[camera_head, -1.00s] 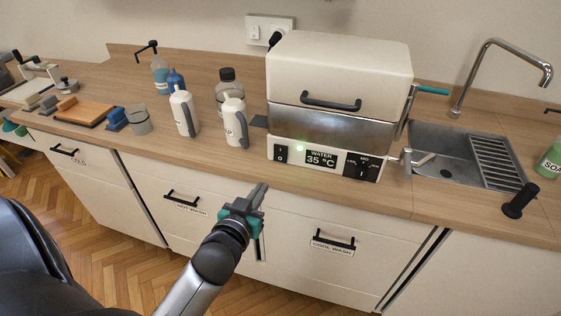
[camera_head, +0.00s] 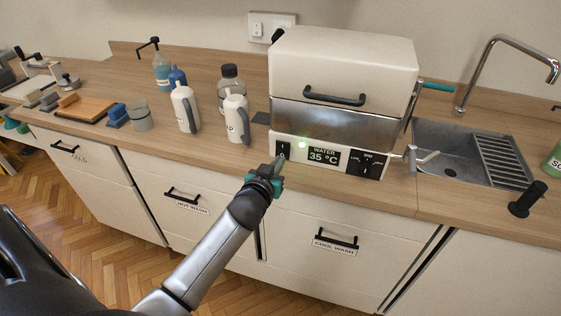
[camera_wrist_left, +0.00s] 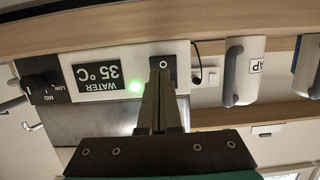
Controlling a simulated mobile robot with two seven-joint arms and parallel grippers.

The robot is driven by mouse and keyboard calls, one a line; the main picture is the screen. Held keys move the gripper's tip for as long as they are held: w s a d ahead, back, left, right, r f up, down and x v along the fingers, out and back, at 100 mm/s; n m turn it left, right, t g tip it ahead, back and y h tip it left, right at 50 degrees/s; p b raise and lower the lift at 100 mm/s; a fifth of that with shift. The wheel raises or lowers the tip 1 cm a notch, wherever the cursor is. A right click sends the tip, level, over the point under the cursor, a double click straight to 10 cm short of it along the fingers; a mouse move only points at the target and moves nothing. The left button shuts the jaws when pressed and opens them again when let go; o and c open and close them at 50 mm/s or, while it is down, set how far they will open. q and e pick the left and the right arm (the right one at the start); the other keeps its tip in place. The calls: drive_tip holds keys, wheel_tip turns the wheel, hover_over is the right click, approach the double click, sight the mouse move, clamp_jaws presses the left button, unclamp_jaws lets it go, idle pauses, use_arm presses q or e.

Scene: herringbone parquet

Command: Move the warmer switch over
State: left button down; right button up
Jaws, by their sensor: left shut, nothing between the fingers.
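The warmer (camera_head: 340,70) is a cream and steel box on the counter with its lid down. Its front panel has a black rocker switch (camera_head: 283,149) at the left, a lit green lamp (camera_head: 302,145), a display (camera_head: 323,156) reading WATER 35 °C and a black dial plate (camera_head: 366,164) at the right. My left gripper (camera_head: 280,162) is shut and empty, its fingertips at the rocker switch. In the left wrist view the fingertips (camera_wrist_left: 160,75) cover part of the switch (camera_wrist_left: 166,66), where an "O" mark shows; contact is hard to tell. My right gripper is not in view.
White bottles (camera_head: 236,118) stand on the counter left of the warmer. A steel sink (camera_head: 440,165) with a tap lies to the right. Drawers with black handles (camera_head: 335,240) are below the counter edge.

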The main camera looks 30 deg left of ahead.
sight(283, 150)
use_arm(q)
drive_tip(key=shift+x, duration=1.05)
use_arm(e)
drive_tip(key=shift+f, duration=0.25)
